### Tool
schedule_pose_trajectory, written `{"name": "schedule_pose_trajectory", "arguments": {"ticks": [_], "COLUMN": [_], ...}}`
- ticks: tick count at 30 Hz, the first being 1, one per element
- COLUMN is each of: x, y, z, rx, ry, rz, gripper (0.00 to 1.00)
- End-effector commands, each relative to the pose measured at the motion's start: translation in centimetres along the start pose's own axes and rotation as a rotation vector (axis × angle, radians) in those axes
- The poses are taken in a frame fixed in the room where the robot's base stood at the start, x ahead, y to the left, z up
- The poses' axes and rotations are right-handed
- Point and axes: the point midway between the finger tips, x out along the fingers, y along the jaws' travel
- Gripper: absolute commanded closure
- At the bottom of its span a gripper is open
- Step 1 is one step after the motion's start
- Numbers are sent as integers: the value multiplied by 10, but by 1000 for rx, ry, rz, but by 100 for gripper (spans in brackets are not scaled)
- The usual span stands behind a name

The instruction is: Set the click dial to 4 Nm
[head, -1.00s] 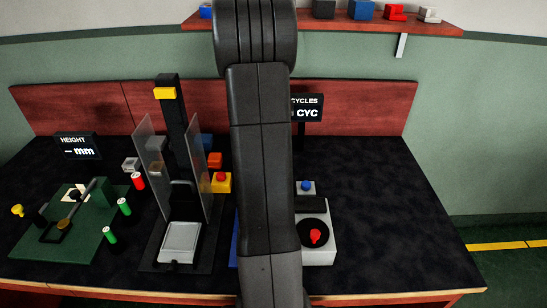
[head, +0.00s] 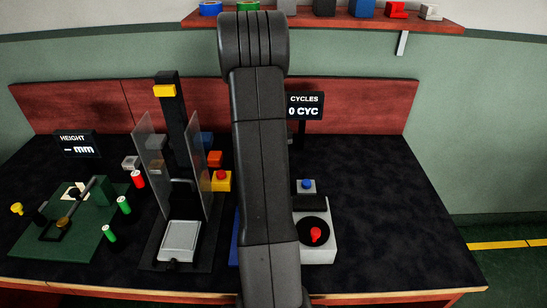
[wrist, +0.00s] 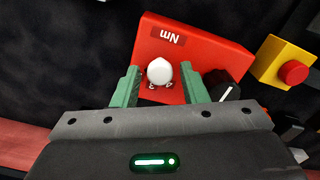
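In the wrist view a red box (wrist: 199,55) carries an upside-down "Nm" label (wrist: 168,36). A white rounded knob (wrist: 160,72) stands on it, with small dark marks beside it that are too small to read. A black knob (wrist: 223,84) with a white pointer line sits to the right, partly behind the right finger; I cannot tell which knob is the click dial. My gripper (wrist: 161,87) has its green fingers apart, one on each side of the white knob, with visible gaps. In the head view my arm hides the red box and gripper.
A yellow box with a red button (wrist: 293,73) stands close right of the red box. In the head view a clear-walled press (head: 180,240) stands left of my arm, and a grey box with a red knob (head: 316,235) right. The table's right side is clear.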

Motion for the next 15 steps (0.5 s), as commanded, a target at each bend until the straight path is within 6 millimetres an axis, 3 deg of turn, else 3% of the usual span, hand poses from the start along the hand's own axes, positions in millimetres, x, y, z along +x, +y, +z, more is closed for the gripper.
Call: {"name": "schedule_pose_trajectory", "arguments": {"ticks": [1,5,15], "x": [0,0,-1], "y": [0,0,0], "z": [0,0,0], "rx": [0,0,-39], "ry": [0,0,0], "rz": [0,0,0], "gripper": [71,96,98]}}
